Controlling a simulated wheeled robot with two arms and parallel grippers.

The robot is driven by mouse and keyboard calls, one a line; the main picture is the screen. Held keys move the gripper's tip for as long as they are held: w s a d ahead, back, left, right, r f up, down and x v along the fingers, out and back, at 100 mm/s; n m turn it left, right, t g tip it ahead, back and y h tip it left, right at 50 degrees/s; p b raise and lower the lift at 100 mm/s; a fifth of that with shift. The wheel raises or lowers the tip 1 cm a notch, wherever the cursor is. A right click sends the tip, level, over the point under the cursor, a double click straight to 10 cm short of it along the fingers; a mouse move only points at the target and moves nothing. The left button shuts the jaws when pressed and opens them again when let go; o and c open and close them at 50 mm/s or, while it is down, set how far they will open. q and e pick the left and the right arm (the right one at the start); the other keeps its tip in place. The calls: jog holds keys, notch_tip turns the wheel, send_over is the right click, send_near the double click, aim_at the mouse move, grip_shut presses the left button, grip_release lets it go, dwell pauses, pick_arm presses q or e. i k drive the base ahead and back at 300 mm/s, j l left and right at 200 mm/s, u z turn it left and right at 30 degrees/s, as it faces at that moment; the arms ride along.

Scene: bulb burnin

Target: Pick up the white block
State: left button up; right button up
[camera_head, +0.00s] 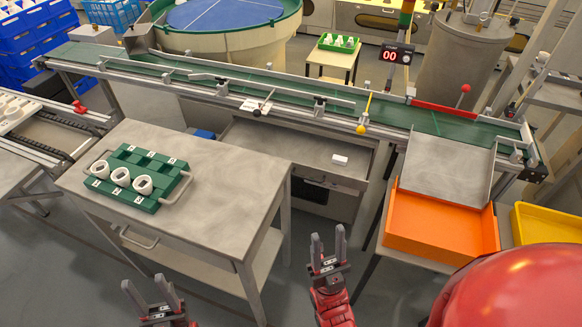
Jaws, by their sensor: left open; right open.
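A small white block (340,159) lies on a grey metal shelf or tray surface (290,147) below the green conveyor, near its right part. My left gripper (149,294) is at the bottom left of the picture, open and empty, in front of the metal table. My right gripper (328,249) is at the bottom middle, open and empty, with its fingers pointing up. It is nearer to me than the block and well apart from it.
A metal table (225,180) bears a green rack (135,175) with several white rings. The conveyor (270,82) runs across behind. An orange tray (440,222) and a yellow tray (548,225) are at the right. Open floor lies between the table and the orange tray.

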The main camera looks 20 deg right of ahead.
aim_at(340, 160)
jog(key=i+l, duration=0.1)
jog(key=l, duration=0.3)
jog(key=i+l, duration=0.15)
jog(key=l, duration=0.25)
jog(key=i+l, duration=0.1)
jog(key=l, duration=0.3)
jog(key=i+l+z, duration=0.1)
jog(key=l, duration=0.3)
jog(key=i+l, duration=0.15)
jog(key=l, duration=0.2)
